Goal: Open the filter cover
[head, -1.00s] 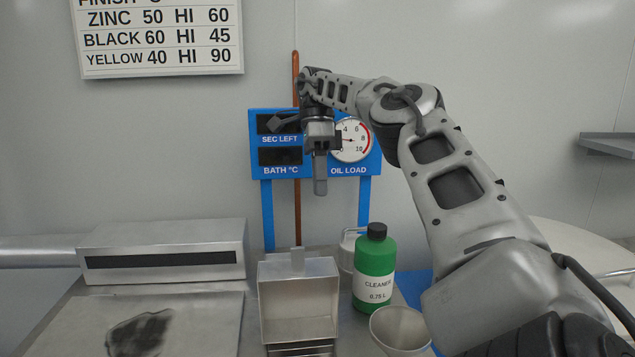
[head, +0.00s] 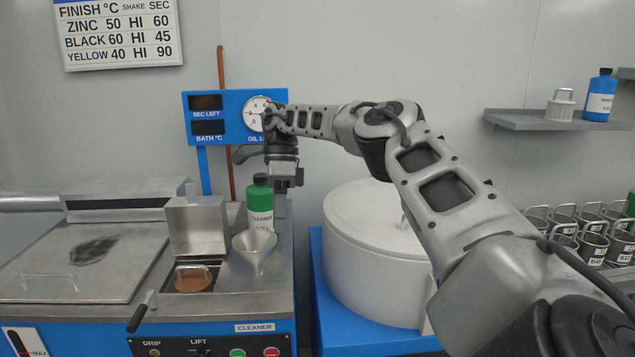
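The filter cover (head: 196,226), a square grey metal lid, stands upright at the back of an opening in the steel bench top. In the opening sits a round brown filter (head: 194,279) with a wire handle. My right gripper (head: 280,208) points down, to the right of the cover and apart from it, near the green cleaner bottle (head: 260,207) and above the funnel (head: 254,250). Its fingers are seen edge-on, so I cannot tell whether they are open or shut. Nothing shows hanging from it. My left gripper is not in view.
A flat tank lid (head: 130,262) with a handle lies left of the opening. A lever with a black grip (head: 139,318) sticks out at the front. A large white drum (head: 372,225) stands to the right. Several labelled metal baskets (head: 592,246) stand at far right.

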